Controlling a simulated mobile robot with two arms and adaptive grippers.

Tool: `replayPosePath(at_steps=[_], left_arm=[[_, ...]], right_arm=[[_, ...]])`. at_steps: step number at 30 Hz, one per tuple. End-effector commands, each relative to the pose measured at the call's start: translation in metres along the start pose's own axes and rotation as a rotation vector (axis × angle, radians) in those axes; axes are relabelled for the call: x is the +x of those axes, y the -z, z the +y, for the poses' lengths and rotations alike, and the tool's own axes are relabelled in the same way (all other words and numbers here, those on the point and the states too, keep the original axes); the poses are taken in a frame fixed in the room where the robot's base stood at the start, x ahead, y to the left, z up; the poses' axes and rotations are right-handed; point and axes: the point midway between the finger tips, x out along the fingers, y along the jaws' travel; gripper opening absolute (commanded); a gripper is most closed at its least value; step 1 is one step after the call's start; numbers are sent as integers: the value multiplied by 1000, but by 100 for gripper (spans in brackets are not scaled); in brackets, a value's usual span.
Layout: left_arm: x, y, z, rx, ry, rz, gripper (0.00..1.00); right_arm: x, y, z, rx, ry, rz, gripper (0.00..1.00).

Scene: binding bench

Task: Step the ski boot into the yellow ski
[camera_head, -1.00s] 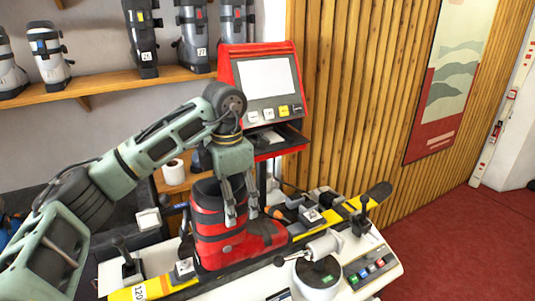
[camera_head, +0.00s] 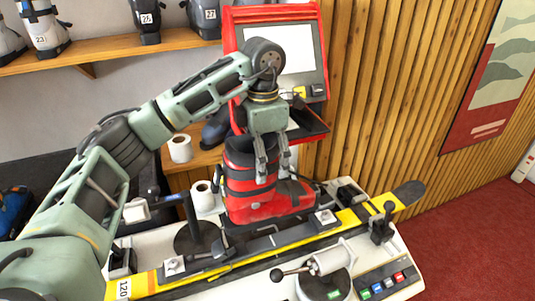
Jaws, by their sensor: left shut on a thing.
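The red and black ski boot (camera_head: 262,205) is upright in the head view, over the far side of the bench. My left gripper (camera_head: 267,172) is shut on the boot's upper cuff, its fingers pointing down. The yellow ski (camera_head: 288,238) lies along the bench in front of the boot, and its middle shows clear of the boot. A small binding piece (camera_head: 325,217) sits near the boot's toe end, and another (camera_head: 173,265) sits toward the label "120". The gap beneath the boot's sole is hard to judge. My right gripper is not in view.
A red-framed screen (camera_head: 283,50) stands behind the boot. Other boots line the shelf (camera_head: 110,52).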

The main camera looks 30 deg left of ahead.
Motion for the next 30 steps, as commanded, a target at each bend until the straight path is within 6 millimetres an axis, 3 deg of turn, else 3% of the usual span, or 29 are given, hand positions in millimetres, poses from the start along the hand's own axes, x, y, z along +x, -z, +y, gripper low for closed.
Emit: replayPosePath(at_steps=[3,6,18,30], left_arm=[[5,0,0,0,-1,-4,22],[12,0,0,0,-1,-3,22],[45,0,0,0,-2,-4,22],[79,0,0,0,-2,-3,22]], right_arm=[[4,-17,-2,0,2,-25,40],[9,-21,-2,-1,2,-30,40],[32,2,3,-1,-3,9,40],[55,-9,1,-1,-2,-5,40]])
